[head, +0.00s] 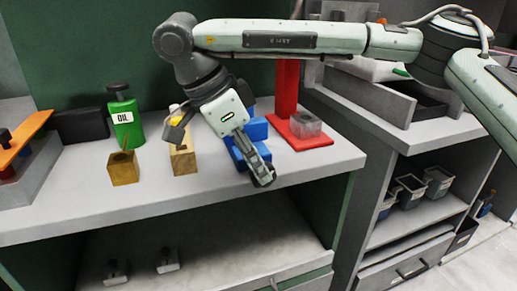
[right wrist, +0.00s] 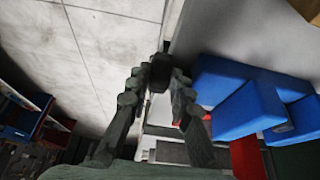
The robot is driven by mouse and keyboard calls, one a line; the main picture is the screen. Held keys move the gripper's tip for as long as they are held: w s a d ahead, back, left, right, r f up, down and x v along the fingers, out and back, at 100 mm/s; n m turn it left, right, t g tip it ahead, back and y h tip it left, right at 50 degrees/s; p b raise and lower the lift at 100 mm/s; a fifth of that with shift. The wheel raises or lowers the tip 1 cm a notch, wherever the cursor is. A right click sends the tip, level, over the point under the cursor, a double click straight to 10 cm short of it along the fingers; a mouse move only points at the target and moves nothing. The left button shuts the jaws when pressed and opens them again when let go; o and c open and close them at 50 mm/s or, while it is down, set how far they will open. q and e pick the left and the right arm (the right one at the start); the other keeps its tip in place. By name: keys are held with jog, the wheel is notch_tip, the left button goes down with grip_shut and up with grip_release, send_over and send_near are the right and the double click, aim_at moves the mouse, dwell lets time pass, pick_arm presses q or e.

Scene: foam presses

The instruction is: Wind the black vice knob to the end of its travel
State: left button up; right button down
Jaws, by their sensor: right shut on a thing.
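The blue vice (head: 256,129) stands near the front edge of the bench in the head view. It also shows at the right of the right wrist view (right wrist: 240,103). My right gripper (head: 263,177) reaches down in front of the vice. In the right wrist view its two fingers close on the black vice knob (right wrist: 160,73), a short dark cylinder between the fingertips. In the head view the fingers mostly hide the knob. How far the knob is wound cannot be told. My left gripper is not in view.
A red press (head: 287,90) with a grey piece on its base stands right of the vice. The bench front edge is close below my gripper. Dark bins (head: 408,190) sit on a lower shelf.

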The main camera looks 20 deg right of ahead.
jog(key=h+p, duration=0.1)
jog(key=h, duration=0.1)
jog(key=a+h+p, duration=0.1)
jog(key=shift+f+h, duration=0.1)
jog(key=shift+h, duration=0.3)
jog(key=shift+f+h, duration=0.2)
jog(key=shift+h, duration=0.6)
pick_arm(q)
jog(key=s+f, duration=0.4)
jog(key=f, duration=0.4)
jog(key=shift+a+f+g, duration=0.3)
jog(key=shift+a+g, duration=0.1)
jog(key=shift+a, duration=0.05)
pick_arm(e)
jog(key=shift+a+f+h, duration=0.15)
jog(key=shift+f+h, duration=0.05)
jog(key=shift+h, duration=0.6)
jog(key=shift+a+f+h, duration=0.1)
jog(key=shift+f+h, duration=0.1)
jog(key=shift+h, duration=0.6)
jog(key=shift+f, duration=0.1)
jog(key=c, duration=1.6)
grip_release()
jog(key=shift+c, duration=0.2)
